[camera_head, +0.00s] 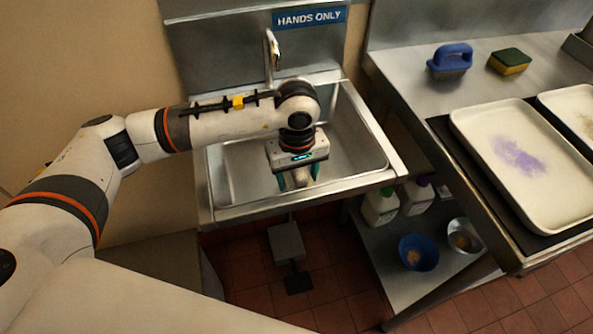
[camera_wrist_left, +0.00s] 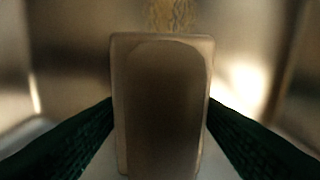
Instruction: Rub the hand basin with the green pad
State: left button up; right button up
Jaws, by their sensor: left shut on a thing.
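The hand basin (camera_head: 236,166) is a steel sink under a "HANDS ONLY" sign, with a tap at its back. My left gripper (camera_head: 298,180) points down inside it, toward the front right. In the left wrist view its dark green fingers (camera_wrist_left: 160,135) are shut on a pale beige block (camera_wrist_left: 162,105), shaded on its face. No green shows on this block, and I cannot tell whether its underside touches the basin. A yellowish-brown patch (camera_wrist_left: 173,14) shows just beyond the block. My right gripper is not in view.
On the steel counter right stand a blue-handled brush (camera_head: 450,60) and a yellow sponge with a dark green top (camera_head: 509,62). A white tray (camera_head: 480,120) there bears a purple smear. Bottles (camera_head: 381,206) and a blue bowl (camera_head: 418,252) stand on a low shelf.

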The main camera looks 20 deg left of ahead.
pick_arm(q)
jog(key=shift+r+p, duration=1.05)
jog(key=shift+r, duration=1.95)
jog(key=shift+r+p, duration=0.35)
jog(key=shift+r, duration=1.15)
